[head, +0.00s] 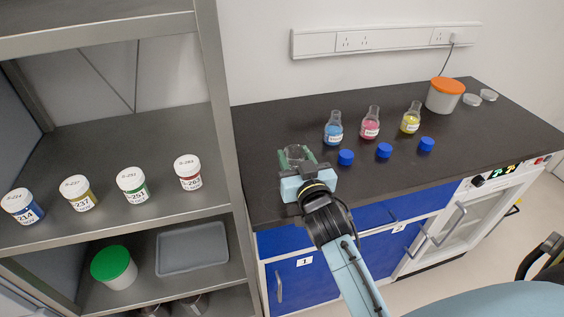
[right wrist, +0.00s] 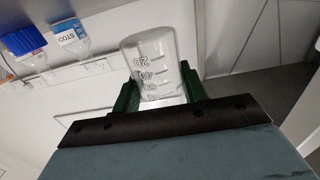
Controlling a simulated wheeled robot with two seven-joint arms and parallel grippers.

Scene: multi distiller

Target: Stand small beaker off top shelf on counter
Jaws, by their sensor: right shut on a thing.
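The small clear glass beaker (right wrist: 152,62) with printed volume marks is between the green fingers of my right gripper in the right wrist view. My right gripper (head: 297,156) is shut on it. In the head view the beaker (head: 296,152) shows faintly between the fingers, over the left part of the dark counter (head: 275,208). I cannot tell whether its base touches the counter. My left gripper is not in view.
Blue, pink and yellow flasks (head: 334,128) (head: 370,124) (head: 411,118) stand right of the gripper, with blue caps (head: 345,157) in front. An orange-lidded tub (head: 445,95) stands farther right. A metal shelf unit (head: 222,120) holding labelled jars (head: 133,186) borders the counter's left.

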